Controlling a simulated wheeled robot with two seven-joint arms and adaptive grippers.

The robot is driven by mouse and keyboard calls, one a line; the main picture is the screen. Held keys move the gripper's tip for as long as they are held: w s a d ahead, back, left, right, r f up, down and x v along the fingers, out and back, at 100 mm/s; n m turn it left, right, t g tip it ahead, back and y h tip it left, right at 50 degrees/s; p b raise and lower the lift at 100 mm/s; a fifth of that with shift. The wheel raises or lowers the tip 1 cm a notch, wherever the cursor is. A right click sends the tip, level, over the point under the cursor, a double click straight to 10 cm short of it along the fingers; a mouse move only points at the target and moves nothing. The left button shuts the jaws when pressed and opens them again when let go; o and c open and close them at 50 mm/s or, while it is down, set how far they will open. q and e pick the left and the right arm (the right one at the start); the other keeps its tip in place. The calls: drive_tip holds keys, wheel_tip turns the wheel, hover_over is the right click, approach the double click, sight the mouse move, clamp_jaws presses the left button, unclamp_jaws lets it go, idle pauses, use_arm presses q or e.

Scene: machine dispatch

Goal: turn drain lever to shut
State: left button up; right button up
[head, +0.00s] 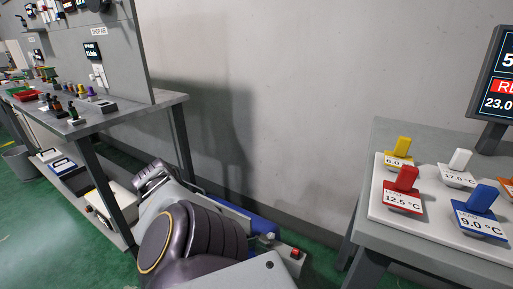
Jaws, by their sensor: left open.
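I cannot make out a drain lever for certain in the head view. A panel (120,40) at upper left carries a label reading "SHOP AIR", a small dark display (93,51) and a small pale fitting (99,75) below it; whether the fitting is a lever is too small to tell. My left arm shows low in the middle, dark and ribbed. My left gripper (153,174) appears beyond it, partly hidden, open and apart from the panel. My right gripper is not in view.
A grey bench (150,108) with several small coloured parts and a red tray (24,94) stands at left. At right, a table (385,140) bears a white board with yellow, red, white and blue (481,200) temperature-marked pieces. A screen (497,75) stands behind. Green floor shows at lower left.

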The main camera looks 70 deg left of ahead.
use_arm(q)
drive_tip(key=shift+r, duration=1.05)
drive_tip(key=shift+s, duration=0.1)
